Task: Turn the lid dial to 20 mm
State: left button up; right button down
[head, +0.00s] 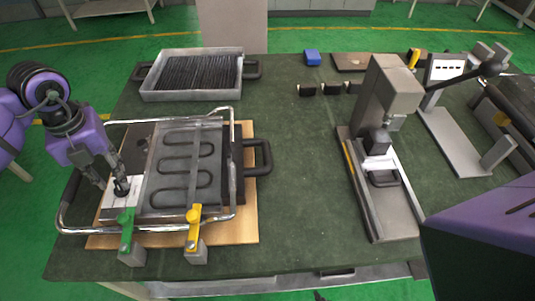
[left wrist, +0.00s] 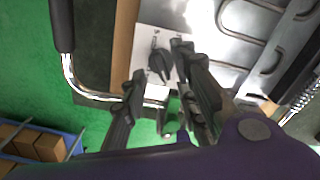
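The lid dial is a black knob (left wrist: 159,66) on a white plate with small markings (left wrist: 152,40); the markings are too small to read. In the head view the dial (head: 122,188) sits on the white plate at the left of the lid (head: 185,168), which has a serpentine heating element. My left gripper (head: 112,182) reaches down at the dial. In the left wrist view my left gripper (left wrist: 160,60) is open, one finger on each side of the dial, with visible gaps; contact cannot be told. My right gripper is out of view.
A chrome tube frame (head: 150,232) surrounds the lid on a wooden board (head: 248,215). Green (head: 126,228) and yellow (head: 193,226) clamps stand at its front. A tray of black rods (head: 195,97) is behind. A grey press-like machine (head: 385,150) stands right. The table's middle (head: 300,170) is clear.

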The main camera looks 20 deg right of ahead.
aim_at(117, 185)
pick_arm(q)
jog(key=shift+f, duration=1.6)
jog(key=shift+c, duration=0.5)
grip_shut()
jog(key=shift+r+m, duration=0.1)
jog(key=shift+m, duration=0.2)
jog(key=shift+o, duration=0.5)
grip_release()
